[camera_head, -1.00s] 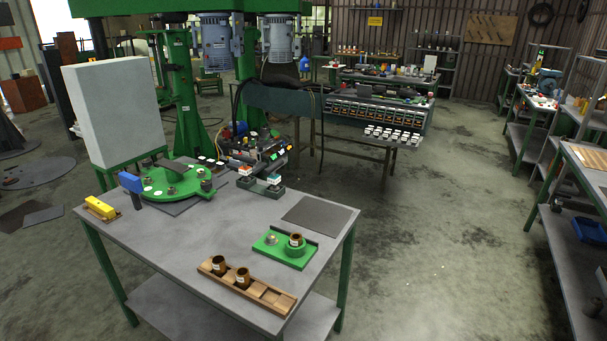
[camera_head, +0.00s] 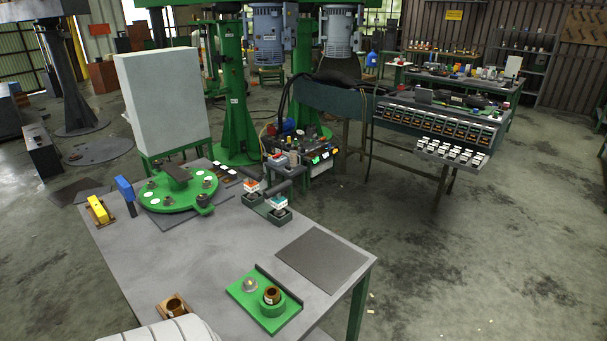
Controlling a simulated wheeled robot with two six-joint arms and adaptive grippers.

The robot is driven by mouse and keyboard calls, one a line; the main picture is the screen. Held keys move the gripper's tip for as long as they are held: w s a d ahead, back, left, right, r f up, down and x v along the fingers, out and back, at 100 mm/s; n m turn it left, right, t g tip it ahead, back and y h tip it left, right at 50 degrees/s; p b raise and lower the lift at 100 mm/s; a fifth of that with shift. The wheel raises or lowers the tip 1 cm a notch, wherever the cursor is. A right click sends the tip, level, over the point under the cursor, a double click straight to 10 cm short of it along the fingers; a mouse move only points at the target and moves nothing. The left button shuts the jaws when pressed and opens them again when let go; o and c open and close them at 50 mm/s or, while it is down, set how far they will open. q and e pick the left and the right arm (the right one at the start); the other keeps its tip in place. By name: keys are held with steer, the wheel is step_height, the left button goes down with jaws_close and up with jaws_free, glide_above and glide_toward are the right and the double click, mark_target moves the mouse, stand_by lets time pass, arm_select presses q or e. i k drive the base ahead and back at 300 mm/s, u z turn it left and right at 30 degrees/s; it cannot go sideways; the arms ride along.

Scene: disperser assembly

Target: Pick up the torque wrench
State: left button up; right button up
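No tool can be named for certain as the torque wrench at this size. A tool with a blue block top and a dark stem (camera_head: 125,190) stands at the left edge of the grey table (camera_head: 225,255). A yellow block-shaped item (camera_head: 98,209) lies beside it on a small brown base. A pale rounded part at the bottom edge looks like my own arm and hides part of the table's front. Neither gripper shows in the head view.
A round green fixture (camera_head: 160,198) stands beside the blue-topped tool. A green plate (camera_head: 265,303) with a brown cup (camera_head: 271,295) sits near the front. A wooden rack (camera_head: 171,307) is partly hidden. A dark mat (camera_head: 320,259) lies bare at the right.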

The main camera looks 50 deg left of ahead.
mark_target(279, 202)
steer(key=u, duration=0.55)
steer(key=i, duration=0.9)
steer(key=u, duration=0.7)
